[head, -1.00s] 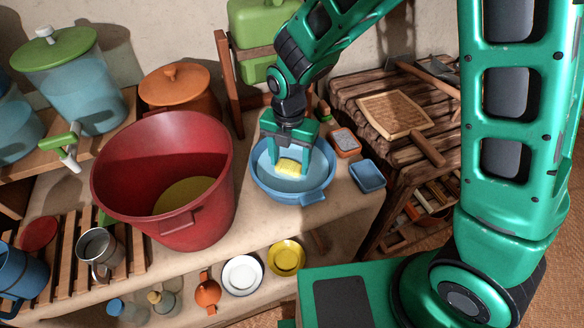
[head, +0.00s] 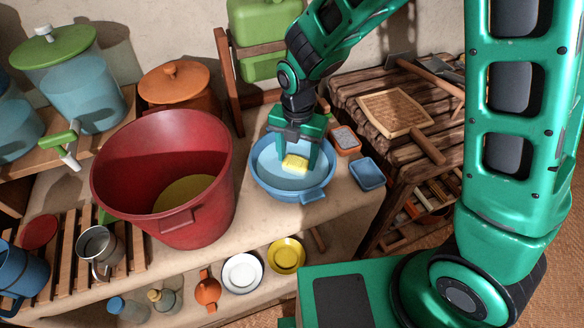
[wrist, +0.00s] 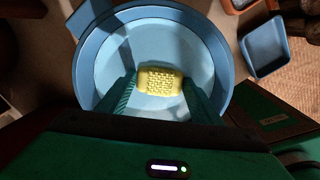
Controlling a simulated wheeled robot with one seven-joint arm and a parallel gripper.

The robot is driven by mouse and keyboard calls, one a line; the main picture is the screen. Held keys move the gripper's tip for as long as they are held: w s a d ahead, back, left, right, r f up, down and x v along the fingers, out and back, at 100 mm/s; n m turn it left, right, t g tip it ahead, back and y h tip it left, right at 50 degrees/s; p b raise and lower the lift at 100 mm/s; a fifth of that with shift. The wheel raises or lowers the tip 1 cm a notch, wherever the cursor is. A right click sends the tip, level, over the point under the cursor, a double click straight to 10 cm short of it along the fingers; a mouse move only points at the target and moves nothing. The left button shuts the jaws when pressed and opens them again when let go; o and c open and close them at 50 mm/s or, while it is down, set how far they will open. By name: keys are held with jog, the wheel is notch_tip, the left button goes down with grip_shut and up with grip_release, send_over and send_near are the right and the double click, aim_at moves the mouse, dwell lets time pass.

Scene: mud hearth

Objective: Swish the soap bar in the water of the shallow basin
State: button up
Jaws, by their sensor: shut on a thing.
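The yellow soap bar (head: 294,163) is between the two fingers of my gripper (head: 294,160). The gripper is shut on it and points down into the blue shallow basin (head: 277,192) on the ledge. In the wrist view the textured soap bar (wrist: 161,80) lies across between the green fingertips, over the pale blue inside of the basin (wrist: 222,62). The soap is inside the basin's rim as seen from above. I cannot tell whether its underside touches the water.
A large red bucket (head: 212,150) stands close to the left of the basin. A small blue dish (head: 367,173) and an orange tray (head: 345,139) are to its right.

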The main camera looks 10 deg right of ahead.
jog(key=shift+w+d, duration=0.25)
jog(key=shift+d, duration=0.65)
jog(key=shift+s+a, duration=0.3)
jog(key=shift+a, duration=0.7)
jog(key=shift+s+a, duration=0.25)
jog(key=shift+a, duration=0.7)
jog(key=shift+s+a, duration=0.3)
jog(key=shift+a, duration=0.7)
jog(key=shift+d, duration=0.1)
jog(key=shift+w+d, duration=0.3)
jog(key=shift+d, duration=0.65)
jog(key=shift+w+d, duration=0.25)
jog(key=shift+d, duration=0.7)
jog(key=shift+w+d, duration=0.3)
jog(key=shift+d, duration=0.65)
send_over(283, 179)
